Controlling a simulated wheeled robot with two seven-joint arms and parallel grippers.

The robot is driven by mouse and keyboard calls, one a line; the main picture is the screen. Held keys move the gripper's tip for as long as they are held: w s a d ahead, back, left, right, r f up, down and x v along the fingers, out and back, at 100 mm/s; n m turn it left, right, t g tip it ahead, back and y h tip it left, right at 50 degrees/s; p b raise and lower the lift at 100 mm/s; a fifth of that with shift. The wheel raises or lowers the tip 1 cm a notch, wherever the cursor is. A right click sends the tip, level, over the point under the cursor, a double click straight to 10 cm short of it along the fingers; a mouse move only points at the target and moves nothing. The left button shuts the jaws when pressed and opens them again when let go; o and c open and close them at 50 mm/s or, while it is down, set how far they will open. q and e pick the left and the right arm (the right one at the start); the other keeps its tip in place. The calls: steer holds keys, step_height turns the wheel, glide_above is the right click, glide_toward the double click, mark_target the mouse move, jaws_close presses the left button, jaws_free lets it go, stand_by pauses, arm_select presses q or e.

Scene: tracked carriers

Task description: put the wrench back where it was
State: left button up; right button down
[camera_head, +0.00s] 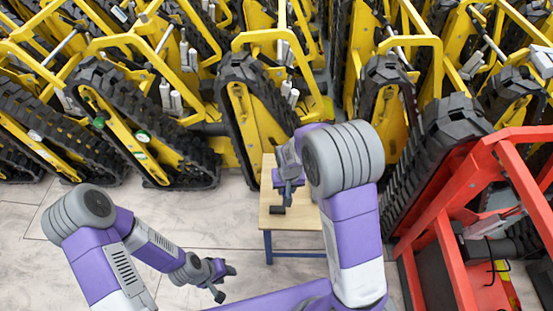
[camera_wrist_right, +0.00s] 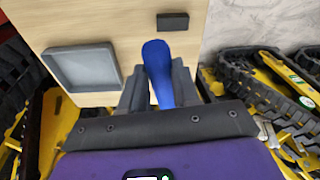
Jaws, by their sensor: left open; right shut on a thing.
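My right gripper (camera_head: 288,188) is over the small wooden table (camera_head: 300,220) in the head view. In the right wrist view it is shut on a blue, rounded, handle-like thing (camera_wrist_right: 158,68), which points out over the tabletop (camera_wrist_right: 110,22). Only this blue part shows, so I cannot tell whether it is the wrench; no other wrench is in view. A shallow grey square tray (camera_wrist_right: 116,74) on the table looks empty. A small dark block (camera_wrist_right: 172,21) lies near the table edge. My left gripper (camera_head: 226,282) is open and empty, left of the table above the floor.
Yellow tracked carriers (camera_head: 258,40) with black tracks stand close behind the table and on both sides. A red frame (camera_head: 440,220) stands at the right. Pale floor (camera_head: 200,215) is clear left of the table.

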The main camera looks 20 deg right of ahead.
steer(key=shift+m, duration=0.8)
steer(key=w+f+b, duration=0.1)
steer(key=f, duration=0.2)
steer(key=a+f, duration=0.1)
steer(key=f, duration=0.3)
steer(key=w+a+f+b, duration=0.1)
steer(key=f, duration=0.2)
steer(key=shift+w+f+b, duration=0.3)
steer(key=shift+w+f, duration=0.05)
steer(key=shift+f, duration=0.05)
steer(key=c, duration=0.8)
jaws_free()
arm_select(q)
steer(key=shift+s+f, duration=0.3)
steer(key=shift+f, duration=0.55)
arm_select(e)
steer(key=shift+r, duration=0.1)
